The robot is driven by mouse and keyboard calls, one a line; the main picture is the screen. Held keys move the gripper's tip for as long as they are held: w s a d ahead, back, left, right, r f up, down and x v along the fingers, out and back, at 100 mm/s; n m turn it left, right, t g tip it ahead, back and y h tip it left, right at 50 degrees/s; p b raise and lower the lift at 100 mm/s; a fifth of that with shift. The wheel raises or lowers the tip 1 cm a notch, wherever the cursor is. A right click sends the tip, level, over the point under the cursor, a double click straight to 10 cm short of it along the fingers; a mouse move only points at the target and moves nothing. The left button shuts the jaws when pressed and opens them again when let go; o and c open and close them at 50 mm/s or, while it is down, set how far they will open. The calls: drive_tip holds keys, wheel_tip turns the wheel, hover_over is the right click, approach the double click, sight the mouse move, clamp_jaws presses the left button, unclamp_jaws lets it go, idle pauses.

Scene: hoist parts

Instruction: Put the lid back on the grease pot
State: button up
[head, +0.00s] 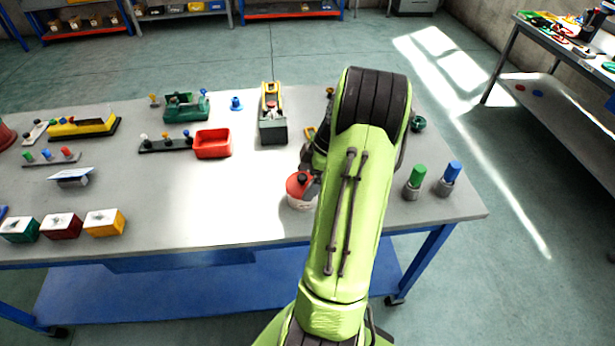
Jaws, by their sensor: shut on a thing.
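The grease pot (299,204) is a small whitish pot near the front edge of the grey table, just left of my arm. Its red lid (296,187) shows at the top of the pot. My dark gripper (308,178) comes down at the lid from the right and is shut on it. The fingertips are partly hidden by my own green arm. Whether the lid is fully seated on the rim or slightly above it, I cannot tell.
Green- and blue-topped cylinders (416,178) (450,176) stand to the right. Lidded boxes (62,226) line the front left. Bare tabletop lies left of the pot.

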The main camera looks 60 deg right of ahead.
idle(0.3)
drive_tip(key=o, duration=0.7)
drive_tip(key=shift+r+p, duration=2.65)
drive_tip(key=shift+r, duration=0.9)
drive_tip(key=shift+f, duration=0.1)
drive_tip(key=shift+c, duration=0.3)
clamp_jaws()
